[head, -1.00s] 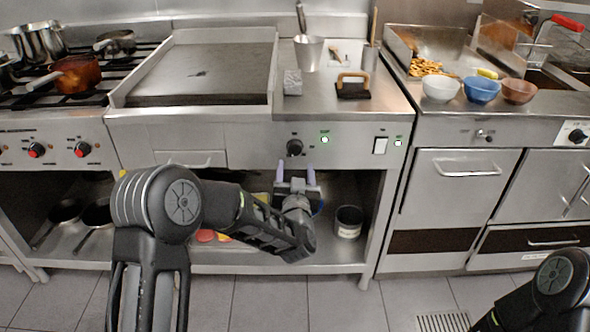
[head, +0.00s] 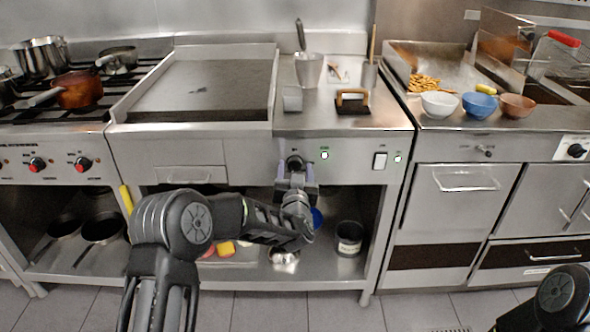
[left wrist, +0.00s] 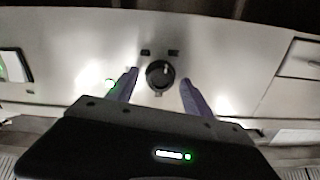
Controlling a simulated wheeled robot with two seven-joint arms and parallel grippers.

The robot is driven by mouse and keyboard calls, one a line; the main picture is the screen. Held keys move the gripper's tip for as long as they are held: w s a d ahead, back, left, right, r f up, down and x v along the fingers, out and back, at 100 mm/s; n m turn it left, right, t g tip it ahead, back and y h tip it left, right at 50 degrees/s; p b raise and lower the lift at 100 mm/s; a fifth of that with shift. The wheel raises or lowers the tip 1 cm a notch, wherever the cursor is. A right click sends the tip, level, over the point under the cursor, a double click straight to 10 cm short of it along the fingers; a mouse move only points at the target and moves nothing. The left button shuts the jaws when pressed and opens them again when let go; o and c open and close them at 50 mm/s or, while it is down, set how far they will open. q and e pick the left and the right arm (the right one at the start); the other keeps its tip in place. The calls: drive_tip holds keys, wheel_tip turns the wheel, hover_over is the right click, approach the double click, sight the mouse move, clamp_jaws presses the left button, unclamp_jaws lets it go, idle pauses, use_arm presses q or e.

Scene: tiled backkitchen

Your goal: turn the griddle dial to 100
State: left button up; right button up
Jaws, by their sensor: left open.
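The griddle dial (head: 294,163) is a black round knob on the steel front panel below the griddle (head: 200,85). In the left wrist view the dial (left wrist: 160,75) sits between the two fingers, slightly beyond their tips. My left gripper (head: 296,172) is open, with its pale purple fingers pointing at the panel from just below the dial. In the left wrist view the gripper (left wrist: 157,82) has one finger on each side of the dial, apart from it. The dial's markings are too small to read. My right gripper is outside the view; only part of that arm shows at lower right.
A green light (head: 324,155) and a white switch (head: 380,161) are right of the dial. A drawer handle (head: 190,174) is to its left. The open shelf below holds a dark can (head: 350,238) and pans. A yellow bottle-like item (head: 126,199) stands left.

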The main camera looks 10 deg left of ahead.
use_arm(q)
drive_tip(key=shift+w, duration=0.15)
drive_tip(key=shift+c, duration=0.3)
clamp_jaws()
idle(0.3)
